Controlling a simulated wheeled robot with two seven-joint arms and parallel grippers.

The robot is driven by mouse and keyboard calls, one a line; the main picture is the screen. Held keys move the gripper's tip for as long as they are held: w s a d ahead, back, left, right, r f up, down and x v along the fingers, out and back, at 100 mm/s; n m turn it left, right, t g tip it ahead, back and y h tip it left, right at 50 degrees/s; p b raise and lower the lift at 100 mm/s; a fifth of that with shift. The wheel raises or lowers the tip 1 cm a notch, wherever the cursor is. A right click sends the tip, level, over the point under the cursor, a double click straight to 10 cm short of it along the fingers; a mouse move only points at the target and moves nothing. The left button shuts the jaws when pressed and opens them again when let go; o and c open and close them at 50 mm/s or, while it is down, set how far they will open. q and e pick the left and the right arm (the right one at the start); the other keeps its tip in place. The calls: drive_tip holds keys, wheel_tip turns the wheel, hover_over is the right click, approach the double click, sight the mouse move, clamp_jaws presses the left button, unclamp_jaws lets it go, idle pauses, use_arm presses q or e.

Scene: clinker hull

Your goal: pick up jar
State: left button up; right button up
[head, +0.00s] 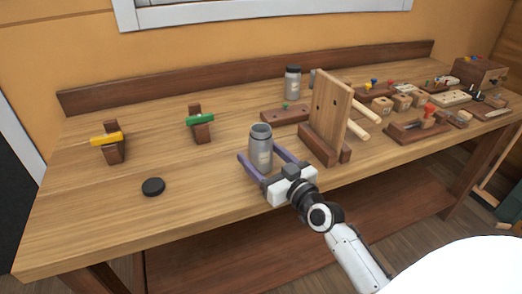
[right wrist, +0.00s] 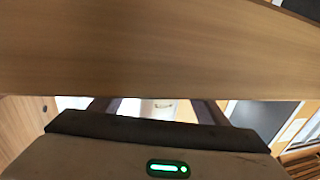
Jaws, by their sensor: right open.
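A grey open-topped jar (head: 261,155) with a pale label stands upright near the front edge of the workbench (head: 75,217). My right gripper (head: 259,151) is open, with one purple finger on each side of the jar. I cannot tell whether either finger touches it. In the right wrist view a pale part of the jar (right wrist: 157,108) shows between the two dark fingers (right wrist: 160,104); the rest is hidden. A black round lid (head: 153,187) lies on the bench left of the jar. My left gripper is not in view.
An upright wooden board (head: 330,112) on a base stands close right of the jar. A second jar with a black lid (head: 292,83) is behind. Wooden stands with a yellow bar (head: 105,139) and a green bar (head: 200,119) are left. Several wooden fixtures crowd the right.

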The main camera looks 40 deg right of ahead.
drive_tip(key=c, duration=1.2)
